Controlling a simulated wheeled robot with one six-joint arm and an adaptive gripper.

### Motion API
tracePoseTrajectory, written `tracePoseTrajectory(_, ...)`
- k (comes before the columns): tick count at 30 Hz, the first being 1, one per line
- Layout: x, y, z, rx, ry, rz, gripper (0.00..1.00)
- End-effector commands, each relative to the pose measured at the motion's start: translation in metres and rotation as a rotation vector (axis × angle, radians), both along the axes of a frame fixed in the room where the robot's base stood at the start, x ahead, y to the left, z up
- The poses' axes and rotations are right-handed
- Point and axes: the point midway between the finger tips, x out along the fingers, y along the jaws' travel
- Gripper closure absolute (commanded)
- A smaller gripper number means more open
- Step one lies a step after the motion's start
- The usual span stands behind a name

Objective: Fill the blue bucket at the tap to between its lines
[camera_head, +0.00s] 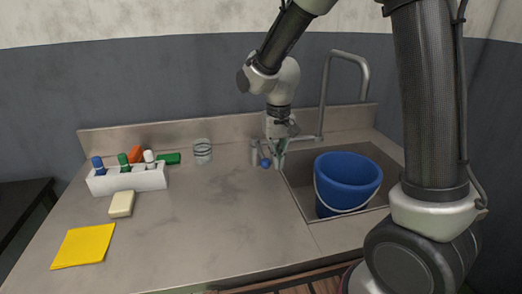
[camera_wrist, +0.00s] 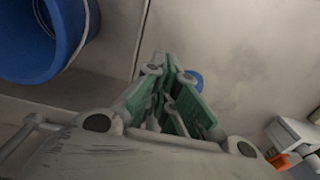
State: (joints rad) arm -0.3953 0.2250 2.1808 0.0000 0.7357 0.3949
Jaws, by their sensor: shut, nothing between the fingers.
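The blue bucket (camera_head: 340,192) stands upright in the sink, its pale wire handle hanging down on the near side. No fill lines or water level can be made out inside it. Part of it shows at the upper left of the wrist view (camera_wrist: 30,68). The tap (camera_head: 325,90) arches over the sink, its spout end above the bucket; no stream is visible. A small blue knob (camera_head: 265,162) sits by the tap base, left of the sink. My gripper (camera_head: 277,155), with green finger pads, is shut and empty, pointing down beside the knob. In the wrist view the knob (camera_wrist: 196,78) is partly hidden behind the fingers.
A white rack (camera_head: 128,180) with coloured markers stands on the counter's left. The middle of the counter is clear.

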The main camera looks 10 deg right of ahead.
Motion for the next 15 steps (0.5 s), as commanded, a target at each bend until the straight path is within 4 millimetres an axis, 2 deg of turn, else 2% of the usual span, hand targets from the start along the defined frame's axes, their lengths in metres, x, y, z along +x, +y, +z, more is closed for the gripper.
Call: tracePoseTrajectory(15, 0.0, 0.013, 0.0, 0.0, 0.0, 0.001, 1.0)
